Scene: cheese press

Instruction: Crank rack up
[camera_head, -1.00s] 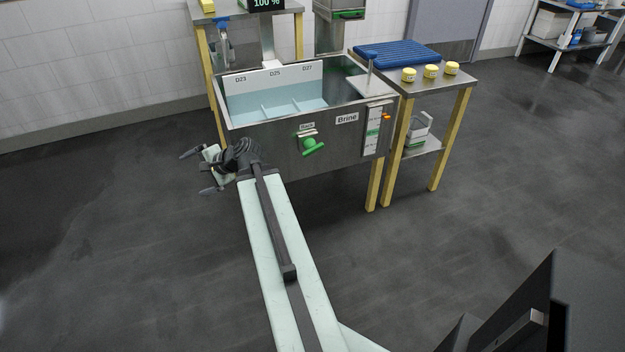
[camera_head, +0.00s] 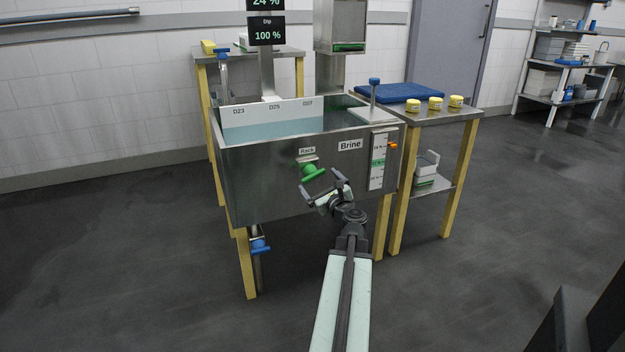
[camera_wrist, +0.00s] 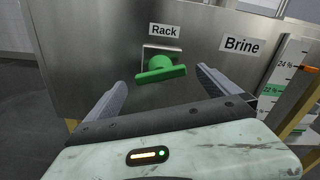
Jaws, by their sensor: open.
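The green rack crank (camera_head: 312,172) sits on the front wall of the steel brine tank (camera_head: 262,180), under a small "Rack" label (camera_head: 307,150). In the wrist view the crank (camera_wrist: 161,70) shows a round hub with a bar handle lying nearly level. My gripper (camera_head: 322,184) is open in front of the tank, just below and right of the crank. In the wrist view its two fingers (camera_wrist: 160,84) stand apart on either side of the crank, with nothing held between them. The rack itself is not clearly visible in the tank.
A side table (camera_head: 440,112) on the right holds a blue mat (camera_head: 400,93) and several yellow tubs. A level gauge (camera_head: 378,160) and a "Brine" label (camera_head: 349,145) are on the tank front. A blue valve (camera_head: 259,246) hangs below. The floor is clear.

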